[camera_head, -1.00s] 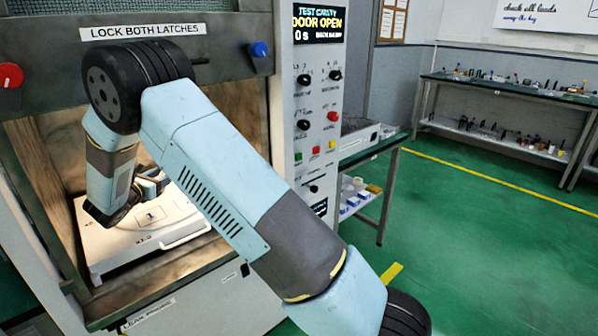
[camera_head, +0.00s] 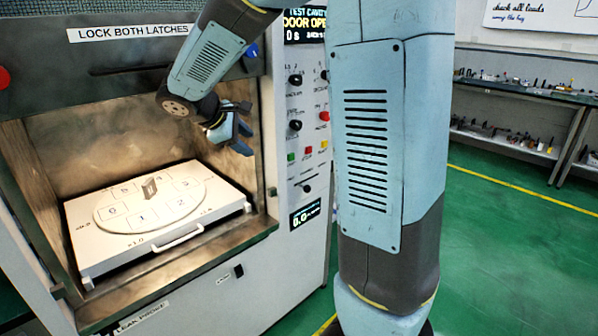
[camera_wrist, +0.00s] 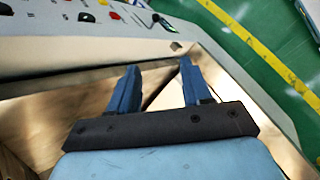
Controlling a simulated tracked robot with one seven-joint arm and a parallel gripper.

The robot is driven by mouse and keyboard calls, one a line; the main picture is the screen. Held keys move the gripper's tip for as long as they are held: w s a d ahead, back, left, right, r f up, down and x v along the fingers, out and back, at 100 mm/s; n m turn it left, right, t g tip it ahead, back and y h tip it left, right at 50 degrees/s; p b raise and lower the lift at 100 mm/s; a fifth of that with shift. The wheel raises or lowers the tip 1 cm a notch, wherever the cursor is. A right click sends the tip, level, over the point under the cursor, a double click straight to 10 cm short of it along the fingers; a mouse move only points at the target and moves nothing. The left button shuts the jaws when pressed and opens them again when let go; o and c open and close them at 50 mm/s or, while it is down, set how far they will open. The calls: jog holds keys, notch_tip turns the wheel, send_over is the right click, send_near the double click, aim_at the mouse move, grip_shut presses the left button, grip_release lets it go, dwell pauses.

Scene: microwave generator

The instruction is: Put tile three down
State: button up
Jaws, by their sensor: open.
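A small upright grey-brown tile (camera_head: 149,189) stands on edge near the middle of the round white plate (camera_head: 118,222); I cannot read a number on it. The plate has numbered squares around its rim, with 1, 2 and 6 readable. It lies on a white tray (camera_head: 104,258) in the open cavity. My gripper (camera_head: 243,140) is open and empty, above and right of the tray at the cavity's right side, apart from the tile. In the wrist view my two blue fingers (camera_wrist: 158,65) are spread with nothing between them. The tile is not in that view.
The cavity's right wall and control panel (camera_head: 307,150) are close to my gripper. A handle (camera_head: 180,236) is on the tray's front edge. A bench (camera_head: 530,92) stands far right beyond clear green floor.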

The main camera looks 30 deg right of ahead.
jog(key=s+d+r+m+t+y, duration=0.1)
jog(key=s+m+y, duration=0.3)
jog(key=s, duration=0.9)
jog(key=s+d+r+m+y, duration=0.1)
jog(key=s+m+y, duration=0.3)
jog(key=s, duration=0.9)
jog(key=m, duration=0.3)
jog(key=shift+r+m+t, duration=0.35)
jog(key=shift+m+t, duration=0.05)
jog(key=shift+s, duration=0.1)
jog(key=shift+c, duration=0.6)
